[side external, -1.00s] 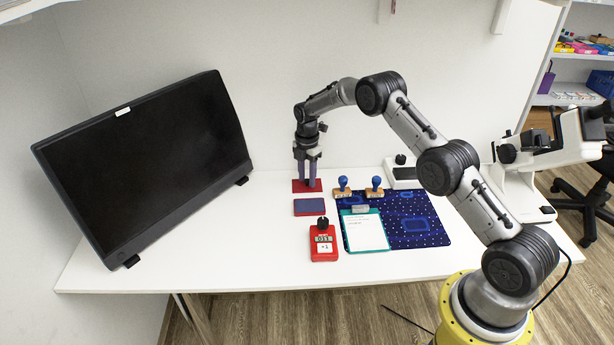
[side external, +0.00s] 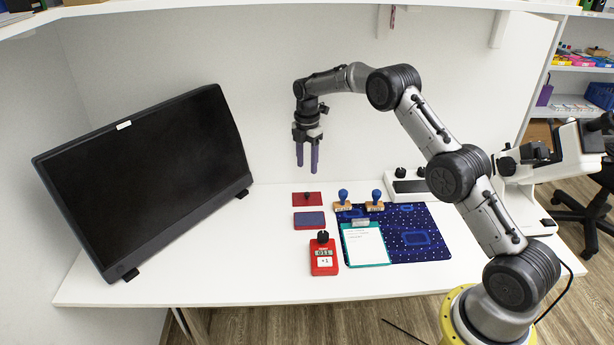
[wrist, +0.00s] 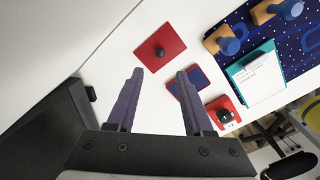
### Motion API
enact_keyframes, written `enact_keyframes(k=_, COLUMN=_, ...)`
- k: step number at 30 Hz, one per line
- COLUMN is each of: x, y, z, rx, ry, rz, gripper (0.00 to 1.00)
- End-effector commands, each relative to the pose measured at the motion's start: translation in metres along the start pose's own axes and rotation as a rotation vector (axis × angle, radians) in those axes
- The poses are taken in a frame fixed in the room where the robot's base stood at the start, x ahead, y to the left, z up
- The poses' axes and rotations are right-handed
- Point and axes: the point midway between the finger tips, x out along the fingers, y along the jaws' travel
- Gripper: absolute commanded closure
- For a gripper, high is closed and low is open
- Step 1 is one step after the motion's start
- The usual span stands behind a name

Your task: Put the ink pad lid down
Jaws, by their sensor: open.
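The ink pad lid (side external: 307,199) is a flat red square with a dark knob on top. It lies flat on the white table behind the ink pad (side external: 309,219), which is a dark blue pad in a red case. The lid also shows in the wrist view (wrist: 160,48), beyond the fingertips, with the ink pad (wrist: 187,89) beside it, partly covered by a finger. My gripper (side external: 307,170) is open and empty, its purple fingers pointing down above the lid and apart from it. The gripper shows in the wrist view (wrist: 160,73) with nothing between the fingers.
A red counter device (side external: 323,258) stands in front of the ink pad. A blue patterned mat (side external: 430,220) to the right bears a teal clipboard (side external: 364,243) and two wooden-based stamps (side external: 343,201). A large black monitor (side external: 150,180) stands at left. The table between is clear.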

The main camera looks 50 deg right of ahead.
Motion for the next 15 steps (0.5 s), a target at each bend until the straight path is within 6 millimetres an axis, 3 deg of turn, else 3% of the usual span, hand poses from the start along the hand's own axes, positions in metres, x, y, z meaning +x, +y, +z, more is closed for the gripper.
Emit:
enact_keyframes(k=3, x=-0.013, y=0.000, z=0.000, rx=0.000, ry=0.000, rz=0.002, gripper=0.48)
enact_keyframes(k=12, x=-0.024, y=-0.001, z=-0.001, rx=0.009, ry=-0.001, rz=0.004, gripper=0.48)
enact_keyframes(k=15, x=-0.041, y=-0.005, z=-0.007, rx=0.047, ry=-0.004, rz=0.019, gripper=0.48)
